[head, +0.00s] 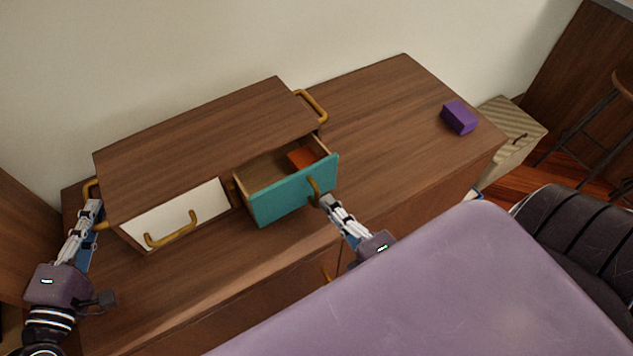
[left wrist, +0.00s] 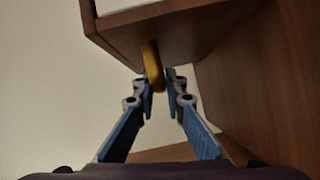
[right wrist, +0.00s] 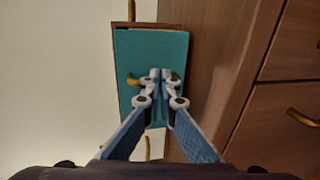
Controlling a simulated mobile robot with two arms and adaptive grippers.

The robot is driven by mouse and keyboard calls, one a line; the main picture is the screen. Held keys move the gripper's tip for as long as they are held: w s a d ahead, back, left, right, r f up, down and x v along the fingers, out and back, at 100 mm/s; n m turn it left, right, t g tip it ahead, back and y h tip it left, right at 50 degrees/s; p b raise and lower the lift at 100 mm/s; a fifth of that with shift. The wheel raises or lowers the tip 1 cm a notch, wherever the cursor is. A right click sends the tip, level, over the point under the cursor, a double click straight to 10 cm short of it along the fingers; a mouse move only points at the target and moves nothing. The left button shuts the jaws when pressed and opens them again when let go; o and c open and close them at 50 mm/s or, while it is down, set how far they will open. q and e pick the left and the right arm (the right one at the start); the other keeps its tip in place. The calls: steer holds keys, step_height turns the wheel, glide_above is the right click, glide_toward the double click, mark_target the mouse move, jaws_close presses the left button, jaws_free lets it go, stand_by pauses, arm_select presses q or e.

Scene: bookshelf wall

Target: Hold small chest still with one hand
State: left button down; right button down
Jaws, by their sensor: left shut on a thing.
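The small chest (head: 200,135) is a brown wooden box with a white-fronted drawer (head: 180,212), shut, and a teal-fronted drawer (head: 292,191), pulled open. An orange item (head: 301,158) lies inside the open drawer. My left gripper (head: 94,210) is at the chest's left end; in the left wrist view its fingers (left wrist: 162,88) close around the yellow side handle (left wrist: 152,62). My right gripper (head: 322,200) is at the teal drawer's yellow handle (head: 313,188); in the right wrist view its fingertips (right wrist: 162,76) are together across that handle, partly hiding it.
The chest stands on a larger brown cabinet (head: 385,120) against a pale wall. A purple block (head: 459,117) lies at its right side, with clear top between. A striped box (head: 510,135) and a stool (head: 605,125) are beyond the right edge.

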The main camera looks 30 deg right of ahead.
arm_select(q)
steer(key=shift+s+d+f+g, duration=0.15)
steer(key=shift+f+g, duration=0.15)
steer(key=shift+f, duration=0.4)
arm_select(e)
steer(key=shift+w, duration=0.1)
steer(key=shift+r+x, duration=0.25)
steer(key=shift+x, duration=0.95)
steer(key=shift+r+x, duration=0.25)
steer(key=shift+x, duration=1)
steer(key=shift+r+x, duration=0.25)
steer(key=shift+x, duration=0.95)
steer(key=shift+s+f, duration=0.1)
steer(key=shift+s, duration=0.55)
steer(key=shift+f+v, duration=0.15)
steer(key=shift+v, duration=0.7)
steer(key=shift+f+v, duration=0.2)
steer(key=shift+v, duration=0.65)
steer(key=shift+s, duration=0.1)
steer(key=shift+s+r, duration=0.1)
steer(key=shift+s, duration=0.4)
steer(key=v, duration=1.1)
steer(key=shift+r, duration=0.15)
arm_select(q)
steer(key=shift+r+p, duration=0.3)
steer(key=shift+p, duration=0.05)
arm_select(e)
steer(key=shift+r, duration=0.35)
